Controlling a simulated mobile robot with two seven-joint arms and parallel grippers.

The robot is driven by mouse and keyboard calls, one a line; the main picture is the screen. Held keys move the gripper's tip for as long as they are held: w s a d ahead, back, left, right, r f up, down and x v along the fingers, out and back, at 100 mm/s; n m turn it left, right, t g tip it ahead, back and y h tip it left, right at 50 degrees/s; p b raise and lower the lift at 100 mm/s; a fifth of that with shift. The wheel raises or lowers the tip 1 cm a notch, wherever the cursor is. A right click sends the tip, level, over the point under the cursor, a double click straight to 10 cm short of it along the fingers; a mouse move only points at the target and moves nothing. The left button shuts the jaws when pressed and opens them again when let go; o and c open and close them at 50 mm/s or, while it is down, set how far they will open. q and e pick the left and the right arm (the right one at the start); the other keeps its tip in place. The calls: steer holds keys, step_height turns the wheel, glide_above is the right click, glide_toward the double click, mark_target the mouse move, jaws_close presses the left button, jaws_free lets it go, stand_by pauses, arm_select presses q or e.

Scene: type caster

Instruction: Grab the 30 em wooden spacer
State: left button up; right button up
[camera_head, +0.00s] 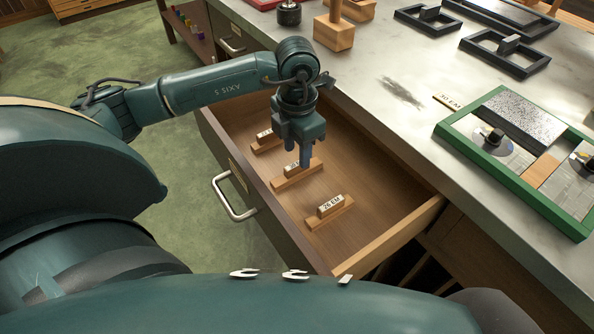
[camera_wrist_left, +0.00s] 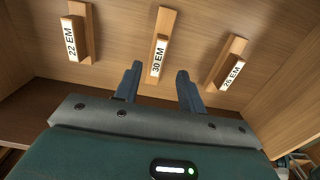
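The wooden spacer labelled 30 EM (camera_wrist_left: 159,45) lies in an open drawer, in the middle of a row of three. In the head view it is the middle spacer (camera_head: 285,182), partly hidden by my gripper. My left gripper (camera_head: 305,158) points down over it. In the left wrist view my left gripper (camera_wrist_left: 159,70) is open, its fingers apart and empty, with the near end of the 30 EM spacer showing beyond and between them. How high the fingertips are above it I cannot tell.
The 22 EM spacer (camera_wrist_left: 75,35) and the 26 EM spacer (camera_head: 330,210) lie on either side in the drawer (camera_head: 373,198). The drawer walls and the bench top (camera_head: 400,110) edge are close. A green-framed tray (camera_head: 490,172) and black frames (camera_head: 500,58) are on the bench.

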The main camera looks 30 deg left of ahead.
mark_target(297, 164)
arm_select(q)
steer(key=shift+w+a+f, duration=0.15)
steer(key=shift+f, duration=1.8)
steer(key=shift+c, duration=0.6)
jaws_close()
